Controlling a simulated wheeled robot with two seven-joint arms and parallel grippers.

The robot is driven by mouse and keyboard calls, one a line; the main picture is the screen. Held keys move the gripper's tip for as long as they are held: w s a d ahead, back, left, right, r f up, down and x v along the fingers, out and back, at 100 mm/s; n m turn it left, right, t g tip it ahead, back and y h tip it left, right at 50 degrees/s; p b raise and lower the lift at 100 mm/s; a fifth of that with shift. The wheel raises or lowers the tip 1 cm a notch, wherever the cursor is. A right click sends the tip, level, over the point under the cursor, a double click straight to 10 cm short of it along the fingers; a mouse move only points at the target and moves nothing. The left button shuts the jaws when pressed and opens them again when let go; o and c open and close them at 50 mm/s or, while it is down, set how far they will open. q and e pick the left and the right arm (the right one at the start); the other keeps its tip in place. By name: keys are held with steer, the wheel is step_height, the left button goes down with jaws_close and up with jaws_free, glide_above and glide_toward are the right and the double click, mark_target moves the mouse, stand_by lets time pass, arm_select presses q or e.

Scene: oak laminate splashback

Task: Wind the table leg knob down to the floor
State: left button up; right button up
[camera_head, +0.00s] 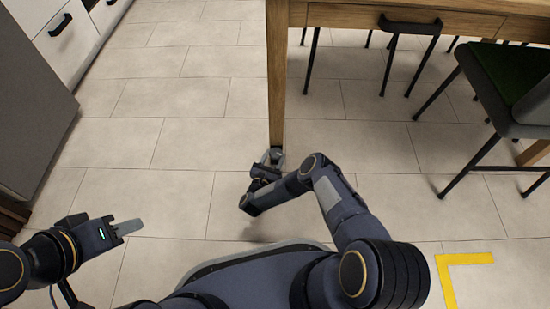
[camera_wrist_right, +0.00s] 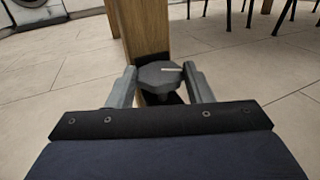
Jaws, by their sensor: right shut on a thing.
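The wooden table leg (camera_head: 277,85) stands upright at the front left corner of the table (camera_head: 345,17). The dark, many-sided knob (camera_wrist_right: 160,77) is at the foot of the leg and has a pale line on its top, pointing right in the wrist view. My right gripper (camera_head: 272,157) is low at the leg's foot, its two grey fingers shut on the knob from both sides. The knob's underside and its gap to the floor are hidden. My left gripper (camera_head: 125,228) is away to the left above bare floor. Its fingers appear edge-on, so their opening is unclear.
A chair with a green seat (camera_head: 507,70) stands at the right by the table. Grey and white cabinets (camera_head: 35,95) line the left. A yellow corner mark (camera_head: 450,275) is on the floor at lower right. The tiled floor left of the leg is clear.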

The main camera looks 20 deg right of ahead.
steer(key=shift+w+a+r+m+g+h, duration=0.15)
steer(key=shift+m+g+h, duration=0.45)
steer(key=shift+h, duration=0.4)
steer(key=o, duration=1)
